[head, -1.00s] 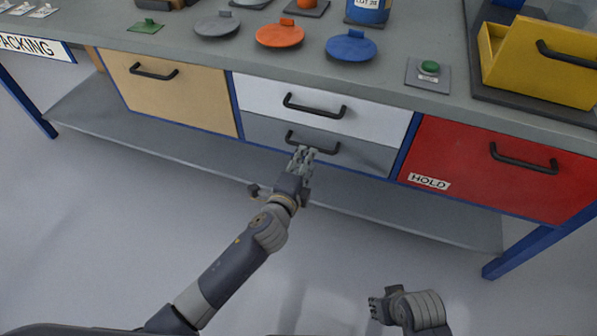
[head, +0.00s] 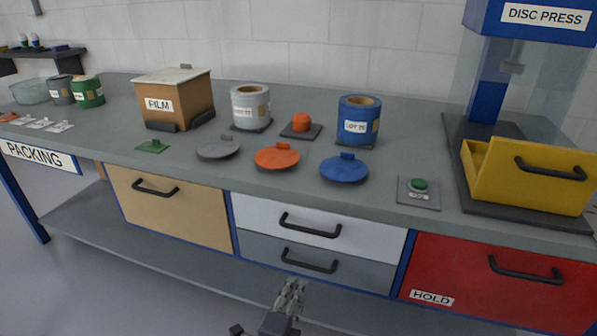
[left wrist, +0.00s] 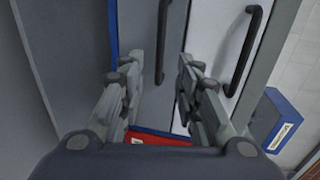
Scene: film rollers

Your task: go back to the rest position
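My left gripper (head: 291,292) is at the bottom of the head view, in front of the bench and below the grey drawer's handle (head: 309,261). In the left wrist view its two fingers (left wrist: 162,80) stand apart with nothing held between them. A black handle shows beyond the fingertips, clear of them. The grey drawer (head: 352,270) and the white drawer (head: 360,239) above it are both shut. My right gripper is not in the head view.
The bench (head: 110,139) carries a film box (head: 193,95), a grey roll (head: 250,105), a blue roll (head: 358,119), several lids and a green button (head: 418,185). The yellow bin (head: 525,181) is at right. A red drawer (head: 470,277) is shut. Floor is free at lower left.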

